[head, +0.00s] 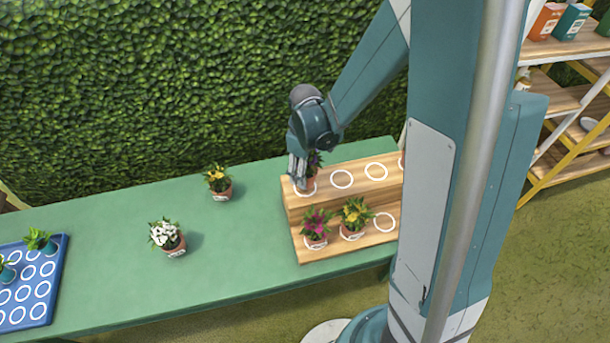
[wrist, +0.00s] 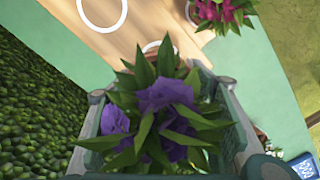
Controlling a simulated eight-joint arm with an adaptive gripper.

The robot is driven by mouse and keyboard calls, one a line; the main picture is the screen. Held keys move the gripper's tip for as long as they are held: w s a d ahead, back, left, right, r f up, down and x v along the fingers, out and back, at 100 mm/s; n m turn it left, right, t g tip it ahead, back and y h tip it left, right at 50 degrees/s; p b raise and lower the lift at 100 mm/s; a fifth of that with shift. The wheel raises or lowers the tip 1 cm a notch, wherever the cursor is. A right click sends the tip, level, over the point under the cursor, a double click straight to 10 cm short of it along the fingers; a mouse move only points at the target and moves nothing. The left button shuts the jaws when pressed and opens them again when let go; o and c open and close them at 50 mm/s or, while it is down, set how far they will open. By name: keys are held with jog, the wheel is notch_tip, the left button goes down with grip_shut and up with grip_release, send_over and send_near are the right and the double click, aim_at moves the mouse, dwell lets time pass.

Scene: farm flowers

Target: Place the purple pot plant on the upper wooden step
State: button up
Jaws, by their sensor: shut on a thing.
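The purple pot plant (wrist: 165,112) fills the middle of the wrist view, with purple flowers and green leaves between my gripper's fingers. In the head view the purple pot plant (head: 313,163) is partly hidden behind my gripper (head: 298,172). My gripper is shut on it at the left end of the upper wooden step (head: 327,190). The pot is at or just above the leftmost white ring there; I cannot tell whether it touches the wood. The upper step also shows in the wrist view (wrist: 145,30), with an empty ring.
On the lower step stand a magenta plant (head: 316,225) and a yellow plant (head: 354,214), beside an empty ring. Another yellow plant (head: 218,181) and a white one (head: 166,235) stand on the green table (head: 110,225). A blue tray (head: 50,283) is at the left.

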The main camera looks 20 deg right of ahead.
jog(key=shift+f, duration=1.35)
jog(key=shift+f, duration=0.1)
jog(key=o, duration=1.1)
jog(key=shift+r, duration=0.2)
jog(key=shift+r, duration=5.9)
jog(key=shift+r, duration=0.15)
